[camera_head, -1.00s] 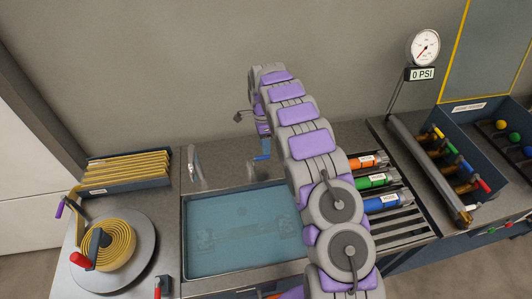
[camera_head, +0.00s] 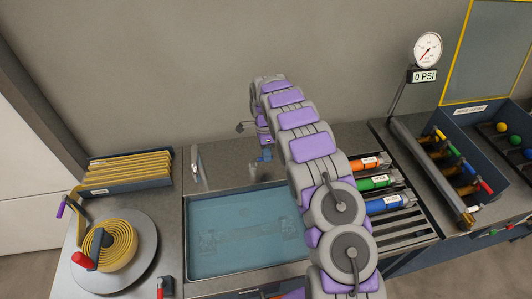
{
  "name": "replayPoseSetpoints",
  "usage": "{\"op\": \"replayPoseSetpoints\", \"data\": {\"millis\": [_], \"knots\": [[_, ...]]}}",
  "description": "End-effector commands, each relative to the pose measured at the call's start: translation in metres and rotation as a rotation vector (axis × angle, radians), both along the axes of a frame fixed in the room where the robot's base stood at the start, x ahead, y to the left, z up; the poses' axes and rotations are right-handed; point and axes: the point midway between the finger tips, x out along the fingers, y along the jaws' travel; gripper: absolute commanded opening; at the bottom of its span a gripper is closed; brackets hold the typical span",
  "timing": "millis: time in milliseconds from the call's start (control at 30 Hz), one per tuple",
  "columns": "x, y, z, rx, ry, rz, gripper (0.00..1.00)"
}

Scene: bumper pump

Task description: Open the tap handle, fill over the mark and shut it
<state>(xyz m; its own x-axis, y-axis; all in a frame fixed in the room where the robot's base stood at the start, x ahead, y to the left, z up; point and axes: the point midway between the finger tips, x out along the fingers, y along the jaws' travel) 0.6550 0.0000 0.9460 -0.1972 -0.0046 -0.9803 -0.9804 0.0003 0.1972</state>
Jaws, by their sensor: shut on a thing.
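My gripper (camera_head: 264,149) is small and partly hidden at the far end of my arm, behind the basin's back edge. It is shut on a small blue part (camera_head: 265,155), which looks like the tap handle; its exact angle is hard to tell. A slim grey upright piece (camera_head: 196,164), perhaps the tap spout, stands at the basin's back left corner. The basin (camera_head: 185,236) holds blue-tinted water (camera_head: 240,225) with a faint shape under it. I cannot make out the fill mark. My arm covers the basin's right side.
A yellow hose coil (camera_head: 117,246) on a round plate and a rack of folded hose (camera_head: 130,169) are at the left. Orange, green and blue cylinders (camera_head: 380,181) lie right of my arm. A gauge (camera_head: 427,50) reading 0 PSI stands behind a grey pipe (camera_head: 432,170).

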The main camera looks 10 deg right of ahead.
Motion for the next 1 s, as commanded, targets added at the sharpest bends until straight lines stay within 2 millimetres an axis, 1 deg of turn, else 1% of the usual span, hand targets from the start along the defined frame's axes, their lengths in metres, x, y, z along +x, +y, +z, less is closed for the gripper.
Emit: {"op": "replayPoseSetpoints", "data": {"millis": [33, 100, 633, 767, 1000], "knots": [[0.001, 0.001, 0.000, 0.002, -0.002, 0.001, 0.06], [0.001, 0.001, 0.000, 0.003, -0.002, 0.000, 0.00], [0.000, -0.002, 0.001, 0.001, -0.003, -0.024, 0.00], [-0.006, -0.002, 0.003, 0.001, -0.001, -0.112, 0.00], [-0.020, -0.002, 0.004, 0.002, -0.003, -0.362, 0.00]]}}
